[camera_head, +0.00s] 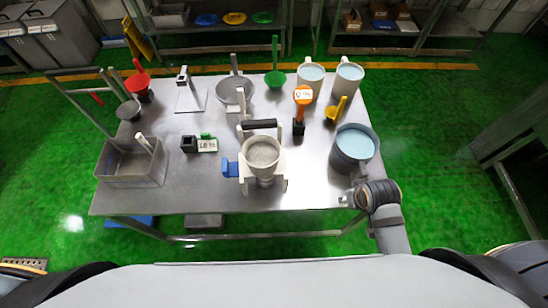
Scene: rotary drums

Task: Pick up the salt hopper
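The likely salt hopper (263,173) stands upright near the front middle of the table. It is a pale, round-mouthed vessel filled with grainy grey-white material, resting on a light stand, with a black bar handle (259,124) behind its mouth. A blue part (230,168) sticks out at its left side. My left gripper is outside the view. Nothing is seen touching the hopper.
A dark pot of blue liquid (355,142) stands right of the hopper, near my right arm. A metal bin (130,168) is at the left. White mugs (311,76), scoops and an orange tool (303,95) stand behind. The table front left of the hopper is clear.

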